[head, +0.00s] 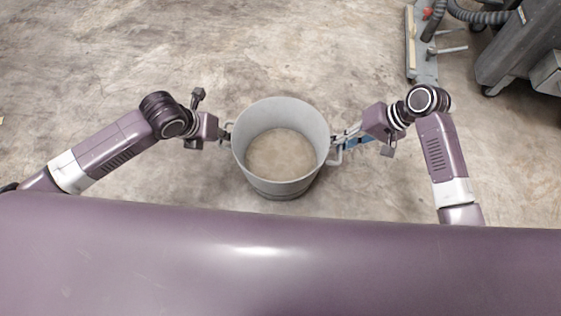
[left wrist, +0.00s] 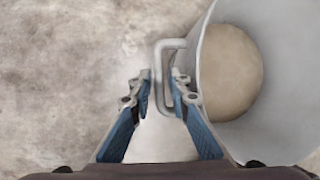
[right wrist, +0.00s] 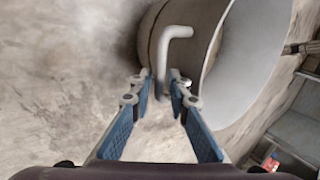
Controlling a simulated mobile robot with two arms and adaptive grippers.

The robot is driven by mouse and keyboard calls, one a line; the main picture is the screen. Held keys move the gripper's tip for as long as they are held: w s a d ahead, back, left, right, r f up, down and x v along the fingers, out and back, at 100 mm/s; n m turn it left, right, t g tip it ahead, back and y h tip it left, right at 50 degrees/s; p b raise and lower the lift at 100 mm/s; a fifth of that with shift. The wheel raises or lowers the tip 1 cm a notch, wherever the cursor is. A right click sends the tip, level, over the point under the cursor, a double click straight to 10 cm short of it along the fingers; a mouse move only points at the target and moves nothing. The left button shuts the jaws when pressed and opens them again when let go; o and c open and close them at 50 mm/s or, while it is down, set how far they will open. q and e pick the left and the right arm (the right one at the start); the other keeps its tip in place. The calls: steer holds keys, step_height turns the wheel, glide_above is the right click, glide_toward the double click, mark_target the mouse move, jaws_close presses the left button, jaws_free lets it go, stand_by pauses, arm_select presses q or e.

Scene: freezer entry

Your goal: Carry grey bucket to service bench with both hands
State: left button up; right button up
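The grey bucket (head: 281,187) stands upright in front of me in the head view, its open top facing up and its inside empty. It has a handle on each side. My left gripper (head: 227,135) is at its left handle; in the left wrist view the handle (left wrist: 171,44) reaches between the parted fingers (left wrist: 162,82). My right gripper (head: 341,141) is at the right handle; in the right wrist view that handle (right wrist: 176,32) runs between the parted fingers (right wrist: 158,85), with gaps visible. The service bench is not recognisable in these views.
Grey wheeled equipment (head: 520,45) with a dark hose stands at the upper right, beside a grey stand (head: 425,58). The stained concrete floor (head: 130,60) is clear to the left and beyond the bucket.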

arm_select(q)
jaws_close()
arm_select(e)
jaws_close()
arm_select(q)
steer(key=shift+w+r, duration=0.15)
steer(key=shift+r, duration=0.1)
arm_select(e)
steer(key=shift+w+r, duration=0.1)
steer(key=shift+r, duration=0.05)
